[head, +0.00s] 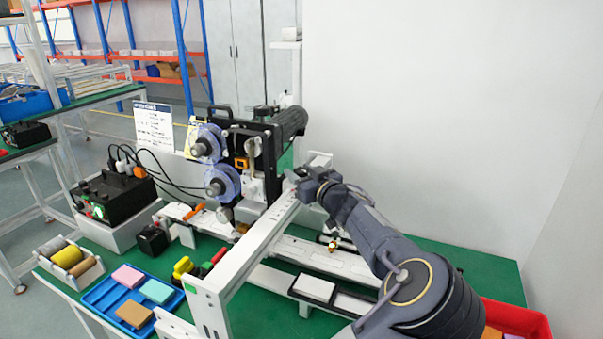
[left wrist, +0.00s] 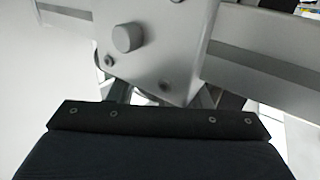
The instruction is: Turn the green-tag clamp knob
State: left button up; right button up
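The coder machine (head: 250,150) stands at the middle of the bench, with two blue-rimmed reels on its front. No clamp knob with a green tag can be made out for certain. My left gripper (head: 293,182) is at the upper end of a white frame rail, beside the coder; its fingers are small and partly hidden. In the left wrist view a round grey knob (left wrist: 126,37) sits on a metal plate (left wrist: 165,55) just beyond my gripper's dark body. The plate covers most of the finger area, so the opening is not clear. My right gripper is not seen.
The white frame rail (head: 250,250) crosses in front of the coder. A blue tray (head: 95,297) with coloured blocks, a spool holder (head: 88,277) and a black power box (head: 118,197) stand left. A red bin (head: 530,318) is at lower right. Green bench top is bare at right.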

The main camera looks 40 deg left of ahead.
pick_arm(q)
jog(key=c, duration=0.7)
jog(key=shift+o, duration=0.2)
jog(key=shift+f+n+g+y+b, duration=0.1)
jog(key=shift+n+g+y+b, duration=0.2)
jog(key=shift+n+g+b, duration=0.55)
jog(key=shift+n+g, duration=0.55)
jog(key=shift+g, duration=0.7)
jog(key=n+g, duration=0.2)
jog(key=g, duration=0.1)
jog(key=shift+r+n+g+p, duration=0.2)
jog(key=shift+n+g+p, duration=0.55)
jog(key=shift+n+g, duration=0.95)
jog(key=shift+g, duration=0.5)
jog(key=shift+m, duration=0.3)
jog(key=o, duration=0.9)
jog(key=shift+o, duration=0.2)
jog(key=shift+f, duration=0.1)
